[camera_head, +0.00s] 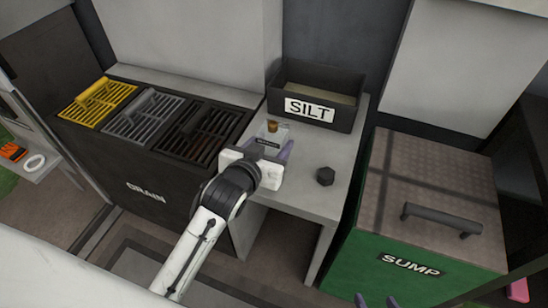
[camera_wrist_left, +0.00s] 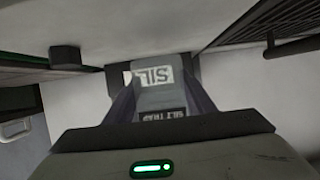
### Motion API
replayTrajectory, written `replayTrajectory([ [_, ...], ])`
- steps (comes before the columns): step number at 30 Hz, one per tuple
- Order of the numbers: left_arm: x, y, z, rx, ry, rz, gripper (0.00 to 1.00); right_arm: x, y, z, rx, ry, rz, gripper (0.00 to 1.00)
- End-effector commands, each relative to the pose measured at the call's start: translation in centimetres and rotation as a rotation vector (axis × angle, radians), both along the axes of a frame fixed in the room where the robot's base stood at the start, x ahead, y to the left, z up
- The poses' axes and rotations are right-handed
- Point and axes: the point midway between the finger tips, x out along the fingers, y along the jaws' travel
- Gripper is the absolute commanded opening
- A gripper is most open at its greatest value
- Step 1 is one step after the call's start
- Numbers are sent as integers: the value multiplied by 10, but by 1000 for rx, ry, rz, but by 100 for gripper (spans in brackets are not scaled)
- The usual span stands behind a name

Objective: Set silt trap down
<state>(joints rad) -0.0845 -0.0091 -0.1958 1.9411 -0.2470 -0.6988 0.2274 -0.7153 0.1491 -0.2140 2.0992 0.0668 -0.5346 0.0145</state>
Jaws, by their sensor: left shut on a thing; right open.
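The silt trap (camera_head: 268,142) is a small pale piece with a dark label and an amber part on top. It is over the grey bench, just in front of the SILT bin (camera_head: 320,92). My left gripper (camera_head: 270,150) is shut on it; the left wrist view shows the trap (camera_wrist_left: 163,98) between the two dark fingers (camera_wrist_left: 165,105). I cannot tell whether its underside touches the bench. My right gripper (camera_head: 377,300) shows only its fingertips at the bottom edge, apart and empty, in front of the green SUMP box.
The DRAIN unit (camera_head: 160,195) with yellow, grey and black grates is on the left. The green SUMP box (camera_head: 355,235) with a handled lid is on the right.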

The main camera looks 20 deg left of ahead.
Motion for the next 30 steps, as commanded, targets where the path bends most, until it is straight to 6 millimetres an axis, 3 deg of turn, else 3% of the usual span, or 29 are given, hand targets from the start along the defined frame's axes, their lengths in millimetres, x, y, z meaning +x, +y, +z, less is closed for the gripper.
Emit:
replayTrajectory([
  [8, 0, 0, -36, 1, 1, 0, 17, -4, 1, -12, 14, 3, -9, 49],
  [20, 0, 0, -40, 0, -1, 0, 17, -4, 4, -6, 28, -3, -18, 49],
  [21, 0, 0, -41, 0, 1, 0, 55, -4, 4, -5, 28, -3, -18, 49],
  [24, 0, 0, -40, 0, 1, 0, 68, -3, 4, -5, 27, -3, -17, 49],
  [30, 0, 0, -40, 0, 1, 0, 68, -3, 3, -7, 25, -2, -16, 49],
])
